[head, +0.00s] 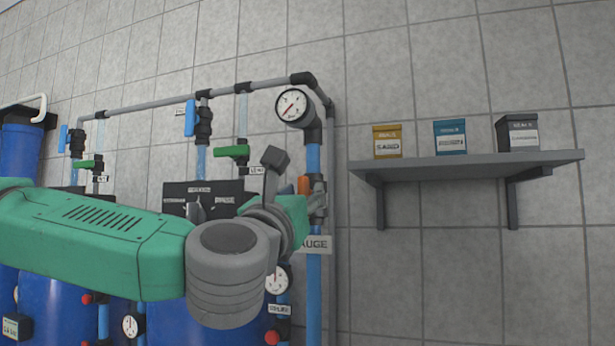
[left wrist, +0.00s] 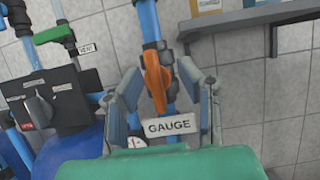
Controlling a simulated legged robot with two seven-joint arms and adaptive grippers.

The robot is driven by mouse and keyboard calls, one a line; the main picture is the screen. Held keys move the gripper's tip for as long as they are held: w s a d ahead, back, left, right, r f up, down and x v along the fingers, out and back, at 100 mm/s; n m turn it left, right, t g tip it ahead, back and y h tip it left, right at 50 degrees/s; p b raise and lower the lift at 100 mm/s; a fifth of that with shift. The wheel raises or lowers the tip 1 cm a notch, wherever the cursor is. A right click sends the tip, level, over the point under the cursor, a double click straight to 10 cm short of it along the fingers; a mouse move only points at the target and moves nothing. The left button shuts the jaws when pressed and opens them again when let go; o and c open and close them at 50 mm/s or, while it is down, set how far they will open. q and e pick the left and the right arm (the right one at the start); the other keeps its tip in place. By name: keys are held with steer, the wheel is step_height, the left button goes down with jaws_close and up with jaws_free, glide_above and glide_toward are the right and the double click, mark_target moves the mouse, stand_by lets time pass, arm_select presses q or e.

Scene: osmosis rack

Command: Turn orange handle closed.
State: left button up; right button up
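The orange handle (head: 303,185) is on the blue vertical pipe below the round pressure gauge (head: 292,105). In the head view my left gripper and wrist partly hide it. In the left wrist view the orange handle (left wrist: 156,80) stands roughly upright, along the pipe, between the two fingers. My left gripper (head: 319,200) is at the pipe. In the left wrist view its fingers (left wrist: 165,88) are spread, one on each side of the handle, with gaps visible. Whether a finger touches it I cannot tell. A GAUGE label (left wrist: 170,126) sits below the handle. My right gripper is out of view.
A grey shelf (head: 465,163) with several small boxes is on the wall at the right. Green handles (head: 232,151) and blue handles (head: 190,118) sit on other pipes at the left. A black panel with a knob (left wrist: 40,110) is close to the left finger. Blue tanks stand below.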

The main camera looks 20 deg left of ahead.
mark_target(301, 190)
arm_select(q)
steer(key=x, duration=0.2)
steer(key=shift+w+r+p, duration=0.1)
steer(key=shift+w+p, duration=0.1)
steer(key=shift+p, duration=0.15)
steer(key=shift+w+a, duration=0.25)
steer(key=shift+w, duration=0.05)
steer(key=shift+w+a, duration=0.15)
steer(key=shift+a, duration=0.35)
steer(key=shift+d, duration=0.15)
steer(key=c, duration=0.6)
steer(key=shift+d+r, duration=0.1)
steer(key=shift+d, duration=0.2)
jaws_close()
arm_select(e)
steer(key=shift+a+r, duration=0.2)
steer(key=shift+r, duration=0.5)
